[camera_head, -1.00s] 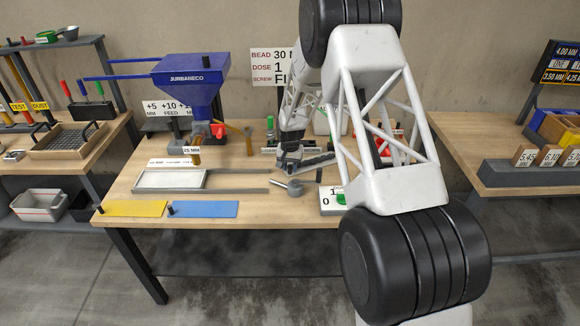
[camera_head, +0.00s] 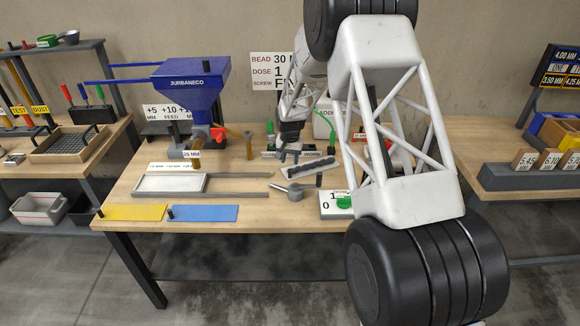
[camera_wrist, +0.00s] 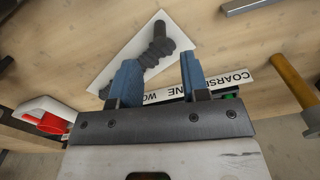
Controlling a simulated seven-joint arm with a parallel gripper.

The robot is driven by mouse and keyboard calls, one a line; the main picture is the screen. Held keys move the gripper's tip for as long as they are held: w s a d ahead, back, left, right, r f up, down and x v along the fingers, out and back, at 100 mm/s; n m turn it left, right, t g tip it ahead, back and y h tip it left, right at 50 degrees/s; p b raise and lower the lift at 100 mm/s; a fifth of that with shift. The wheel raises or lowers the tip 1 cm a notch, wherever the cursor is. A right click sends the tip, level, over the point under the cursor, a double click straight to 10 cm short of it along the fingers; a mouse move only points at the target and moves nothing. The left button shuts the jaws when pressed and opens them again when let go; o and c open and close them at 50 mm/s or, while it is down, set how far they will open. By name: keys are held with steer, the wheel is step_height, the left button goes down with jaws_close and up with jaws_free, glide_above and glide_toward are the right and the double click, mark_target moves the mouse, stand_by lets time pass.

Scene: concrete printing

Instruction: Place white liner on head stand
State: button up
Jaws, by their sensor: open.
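I cannot make out a white liner or a head stand for certain. My gripper (camera_head: 289,158) is over the back middle of the bench, open, with nothing between its fingers. In the wrist view its two blue fingers (camera_wrist: 160,80) stand apart. Beyond them a dark ribbed screw (camera_wrist: 158,50) lies on a white plate (camera_wrist: 112,62); the dark piece also shows in the head view (camera_head: 310,171), right of my gripper. A label strip reading COARSE (camera_wrist: 232,78) lies close by the fingers. My arm hides part of the bench's right side.
A blue hopper (camera_head: 190,85) stands at the back left of the bench. A pale tray (camera_head: 168,184), a yellow plate (camera_head: 135,212) and a blue plate (camera_head: 205,213) lie in front. A grey round part with a handle (camera_head: 294,192) lies near the middle. Side tables flank the bench.

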step_height(320, 180, up, 6)
steer(key=shift+r, duration=0.2)
stand_by(0.7)
steer(key=s+d+r+t, duration=0.1)
steer(key=s+d+r, duration=0.4)
steer(key=s+r, duration=0.75)
steer(key=s+d+r, duration=0.6)
steer(key=s+r, duration=0.5)
steer(key=s, duration=0.2)
steer(key=s+d+n, duration=0.1)
steer(key=s+d, duration=0.2)
steer(key=s, duration=1.3)
steer(key=s+d+r+n+t, duration=0.1)
steer(key=s+d, duration=0.2)
steer(key=s, duration=1.4)
steer(key=shift+s+d+r+t, duration=0.15)
steer(key=shift+s+r+t, duration=0.15)
